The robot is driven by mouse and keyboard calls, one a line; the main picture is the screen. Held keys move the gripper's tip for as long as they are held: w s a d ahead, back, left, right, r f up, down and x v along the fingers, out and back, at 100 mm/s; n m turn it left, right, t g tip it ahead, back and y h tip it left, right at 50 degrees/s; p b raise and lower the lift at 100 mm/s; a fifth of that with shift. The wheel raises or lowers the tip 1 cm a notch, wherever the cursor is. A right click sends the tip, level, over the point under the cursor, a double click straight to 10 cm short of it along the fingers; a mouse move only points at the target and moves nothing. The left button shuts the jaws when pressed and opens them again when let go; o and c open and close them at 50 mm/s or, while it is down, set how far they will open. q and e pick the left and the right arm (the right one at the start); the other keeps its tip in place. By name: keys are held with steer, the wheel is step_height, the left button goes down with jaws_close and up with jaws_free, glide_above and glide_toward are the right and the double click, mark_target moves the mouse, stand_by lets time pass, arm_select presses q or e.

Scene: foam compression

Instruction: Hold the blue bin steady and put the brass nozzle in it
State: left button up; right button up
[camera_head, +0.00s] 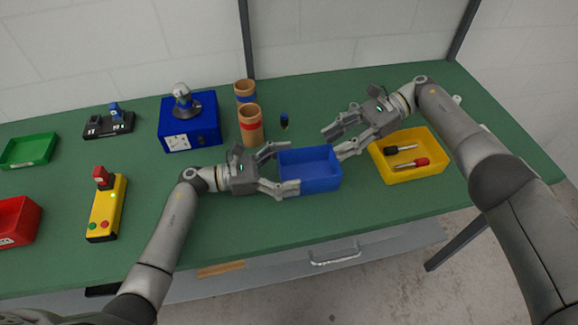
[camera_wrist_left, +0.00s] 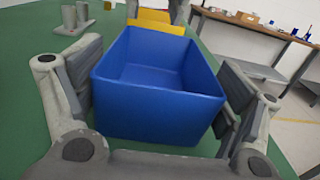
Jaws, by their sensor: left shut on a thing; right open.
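The blue bin (camera_head: 318,183) stands on the green table in the middle of the head view. It looks empty, and its open top also shows in the left wrist view (camera_wrist_left: 158,112). My left gripper (camera_head: 286,168) is shut on the blue bin, with one finger along each side. My right gripper (camera_head: 337,142) is open above the bin's back right corner, with nothing visible between its fingers. I cannot make out a brass nozzle in either view. A small dark blue piece (camera_head: 284,121) stands behind the bin, too small to identify.
A yellow bin (camera_head: 425,171) with black and red pieces is right of the blue bin. Two cardboard-coloured tubes (camera_head: 250,128) and a blue box (camera_head: 190,138) with a metal knob stand behind left. A yellow button box (camera_head: 106,210) is further left. The table front is clear.

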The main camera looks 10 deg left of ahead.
arm_select(q)
steer(key=o, duration=0.8)
